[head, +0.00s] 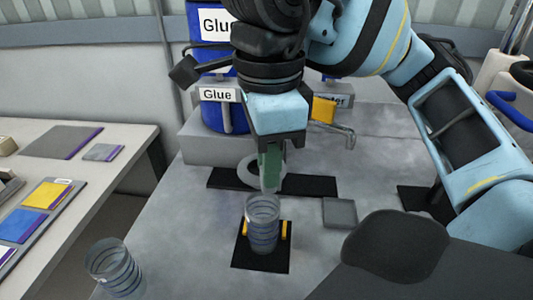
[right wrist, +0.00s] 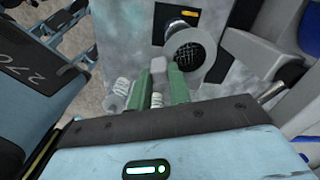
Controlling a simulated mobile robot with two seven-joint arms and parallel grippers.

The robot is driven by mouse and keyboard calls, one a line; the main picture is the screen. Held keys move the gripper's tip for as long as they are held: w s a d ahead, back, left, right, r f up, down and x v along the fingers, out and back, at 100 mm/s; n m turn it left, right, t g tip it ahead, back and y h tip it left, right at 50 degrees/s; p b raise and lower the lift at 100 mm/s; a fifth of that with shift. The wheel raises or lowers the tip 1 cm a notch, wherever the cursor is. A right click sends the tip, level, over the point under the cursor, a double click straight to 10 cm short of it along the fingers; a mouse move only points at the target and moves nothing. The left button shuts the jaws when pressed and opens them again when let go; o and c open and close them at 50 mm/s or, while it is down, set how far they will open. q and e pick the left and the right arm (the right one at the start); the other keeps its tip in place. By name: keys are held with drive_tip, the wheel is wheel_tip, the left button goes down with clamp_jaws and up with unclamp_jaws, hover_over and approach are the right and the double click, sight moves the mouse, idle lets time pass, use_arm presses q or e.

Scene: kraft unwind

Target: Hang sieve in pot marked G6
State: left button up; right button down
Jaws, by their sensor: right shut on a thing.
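My right gripper (head: 270,172) points down over the bench with its green fingers shut on the sieve. The sieve shows as a pale ring (head: 247,178) behind the fingertips; in the right wrist view its round dark mesh (right wrist: 193,51) shows beside the fingers (right wrist: 161,88). The exact grip point is unclear. A clear ribbed pot (head: 262,225) stands upright on a black mat between yellow brackets, just in front of and below the fingertips. A second clear pot (head: 115,268) stands at the front left. I cannot read a G6 mark on either. My left gripper is out of view.
A longer black mat (head: 222,181) lies behind the near pot. A grey square block (head: 340,212) is to its right. A blue Glue drum (head: 212,115) and a yellow tag (head: 323,110) stand behind. A side table (head: 112,170) with coloured cards is at the left.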

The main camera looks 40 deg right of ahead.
drive_tip(key=shift+f+b, duration=0.75)
drive_tip(key=shift+f, duration=0.55)
drive_tip(key=shift+f+b, duration=0.75)
drive_tip(key=shift+f, duration=0.4)
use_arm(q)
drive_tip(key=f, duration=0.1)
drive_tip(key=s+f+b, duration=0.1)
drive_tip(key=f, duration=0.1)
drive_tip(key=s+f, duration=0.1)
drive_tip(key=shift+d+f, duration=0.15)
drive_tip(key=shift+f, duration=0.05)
use_arm(e)
wheel_tip(320, 180, down, 2)
drive_tip(key=shift+f, duration=0.1)
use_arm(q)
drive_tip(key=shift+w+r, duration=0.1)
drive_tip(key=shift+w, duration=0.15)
use_arm(e)
drive_tip(key=c, duration=1.3)
unclamp_jaws()
drive_tip(key=shift+c, duration=0.2)
drive_tip(key=shift+o, duration=0.7)
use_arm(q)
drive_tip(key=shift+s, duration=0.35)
